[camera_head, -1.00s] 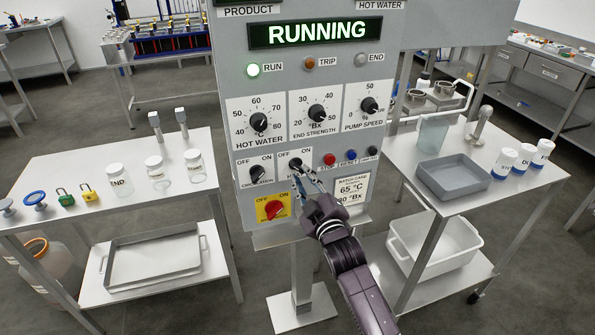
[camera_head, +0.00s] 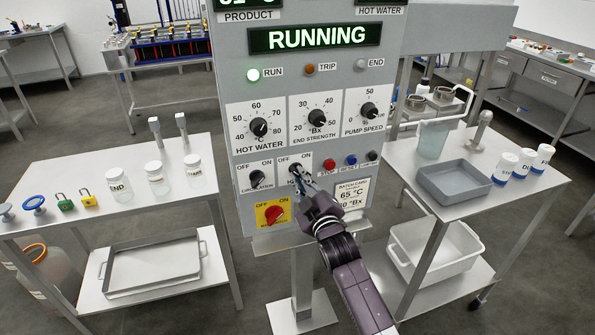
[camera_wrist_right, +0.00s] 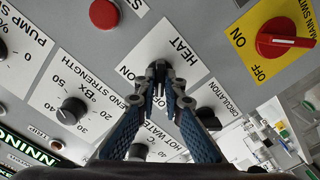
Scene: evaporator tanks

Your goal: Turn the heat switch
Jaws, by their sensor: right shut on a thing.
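The grey control panel (camera_head: 225,125) stands upright ahead of me. Its heat switch (camera_head: 301,165), a small black knob on a white OFF/ON plate, is at the lower middle. In the right wrist view the plate reads HEAT (camera_wrist_right: 180,45). My right gripper (camera_head: 299,178) reaches up from below, its fingertips at the switch. In the right wrist view its fingers (camera_wrist_right: 160,78) are close together on the dark knob, hiding most of it. The knob's exact angle is hard to tell. My left gripper is not in view.
Beside the switch are the circulation switch (camera_head: 257,178), the red main switch (camera_head: 273,213) on yellow, and the red stop button (camera_head: 328,165). Steel tables flank the panel.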

